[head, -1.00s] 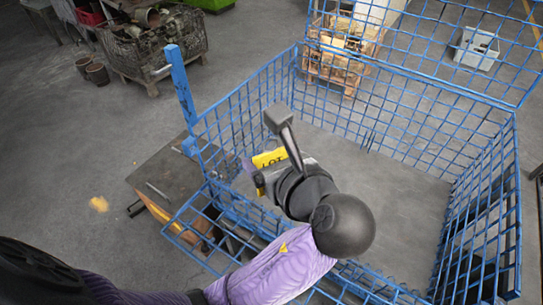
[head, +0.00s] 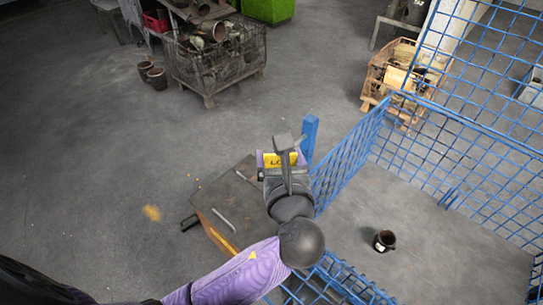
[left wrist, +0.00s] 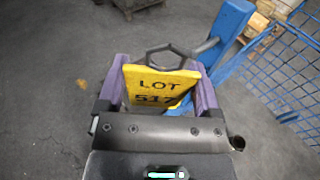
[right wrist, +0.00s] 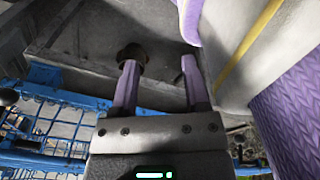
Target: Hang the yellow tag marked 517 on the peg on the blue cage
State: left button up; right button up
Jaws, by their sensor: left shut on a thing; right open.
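My left gripper (head: 283,158) is shut on the yellow tag (left wrist: 160,86), which reads LOT 517 in the left wrist view. A dark six-sided loop (left wrist: 168,54) stands up from the tag's top edge. The blue cage post (left wrist: 228,32) is just right of the tag, and a grey peg (left wrist: 204,47) sticks out from it towards the loop. The peg's tip is close to the loop's right side; I cannot tell whether they touch. In the head view the post (head: 309,138) is right of the tag (head: 277,159). My right gripper (right wrist: 160,82) is open and empty.
The blue mesh cage (head: 350,160) fills the right, with a dark cup (head: 384,241) on its floor. A dark table (head: 222,205) stands left of the cage. A wire crate (head: 215,60) is farther back. In the right wrist view a brown round thing (right wrist: 132,54) is by the left finger.

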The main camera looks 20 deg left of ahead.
aim_at(308, 154)
pick_arm(q)
jog(key=m+h+p, duration=0.1)
jog(key=h+p, duration=0.1)
jog(key=m+t+h+p, duration=0.1)
jog(key=m+h+p, duration=0.1)
jog(key=p, duration=0.1)
jog(key=w+m+h+p, duration=0.1)
jog(key=m+h+p, duration=0.1)
jog(key=p, duration=0.1)
jog(key=shift+d+r+t+h, duration=0.1)
jog(key=shift+r+t+h, duration=0.2)
jog(key=shift+r+t, duration=0.1)
jog(key=s+f+m+g+h+p, duration=0.1)
jog(key=s+m+g+h+p, duration=0.2)
jog(key=s+h+p, duration=0.3)
jog(key=shift+h, duration=0.6)
jog(key=shift+w+d+f, duration=0.2)
jog(key=shift+w+d, duration=0.05)
jog(key=shift+w, duration=0.85)
jog(key=shift+w+d+f, duration=0.2)
jog(key=shift+w+f, duration=0.05)
jog(key=shift+w, duration=0.85)
jog(key=shift+w+d+f, duration=0.2)
jog(key=shift+w+d, duration=0.05)
jog(key=shift+w, duration=0.85)
jog(key=shift+w+d, duration=0.25)
jog(key=shift+w, duration=0.4)
jog(key=shift+w+d+f, duration=0.2)
jog(key=shift+w+f, duration=0.15)
jog(key=shift+w, duration=0.2)
